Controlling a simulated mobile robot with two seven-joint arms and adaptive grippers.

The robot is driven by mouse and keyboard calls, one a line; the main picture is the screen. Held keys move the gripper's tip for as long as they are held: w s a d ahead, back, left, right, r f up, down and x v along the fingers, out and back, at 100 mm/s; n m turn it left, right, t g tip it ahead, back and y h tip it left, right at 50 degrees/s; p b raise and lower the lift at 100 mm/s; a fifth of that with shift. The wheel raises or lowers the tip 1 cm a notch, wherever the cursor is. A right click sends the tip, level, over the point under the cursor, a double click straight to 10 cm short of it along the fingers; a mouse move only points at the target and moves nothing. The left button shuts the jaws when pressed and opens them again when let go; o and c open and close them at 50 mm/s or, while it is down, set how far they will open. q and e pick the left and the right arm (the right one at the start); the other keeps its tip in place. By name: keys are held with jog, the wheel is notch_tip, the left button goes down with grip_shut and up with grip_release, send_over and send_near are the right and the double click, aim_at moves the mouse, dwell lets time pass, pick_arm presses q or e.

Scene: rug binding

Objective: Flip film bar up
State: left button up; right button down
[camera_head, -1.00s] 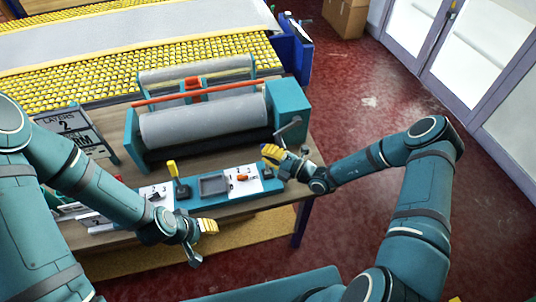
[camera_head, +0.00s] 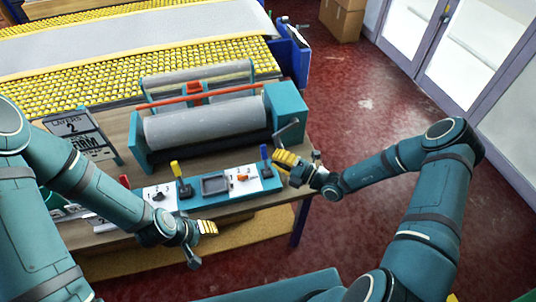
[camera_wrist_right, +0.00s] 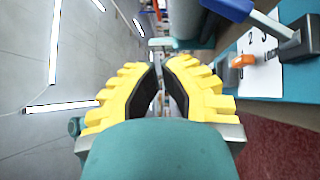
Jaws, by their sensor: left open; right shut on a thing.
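A long red-orange bar (camera_head: 185,98) lies across the top of the teal roller machine, behind the large grey roller (camera_head: 205,123). No label tells me whether it is the film bar. My right gripper (camera_head: 282,158) is shut at the machine's front right, by the blue lever (camera_head: 265,154) and below the grey crank (camera_head: 287,132). What lies between its fingertips (camera_wrist_right: 157,64) cannot be made out. The blue lever's knob (camera_wrist_right: 229,8) stands apart from the fingers in the wrist view. My left gripper (camera_head: 203,240) is open and empty, near the table's front edge.
A sign (camera_head: 80,132) stands at left. Red floor (camera_head: 370,130) is free at right.

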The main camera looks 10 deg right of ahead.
pick_arm(q)
jog(key=shift+w+d+f, duration=0.15)
jog(key=shift+w+f, duration=0.2)
jog(key=shift+w, duration=0.1)
pick_arm(e)
jog(key=s+d+r, duration=0.1)
jog(key=s+d, duration=0.2)
jog(key=d, duration=0.2)
jog(key=shift+r, duration=0.35)
pick_arm(q)
jog(key=shift+s, duration=0.1)
pick_arm(e)
jog(key=shift+s, duration=0.15)
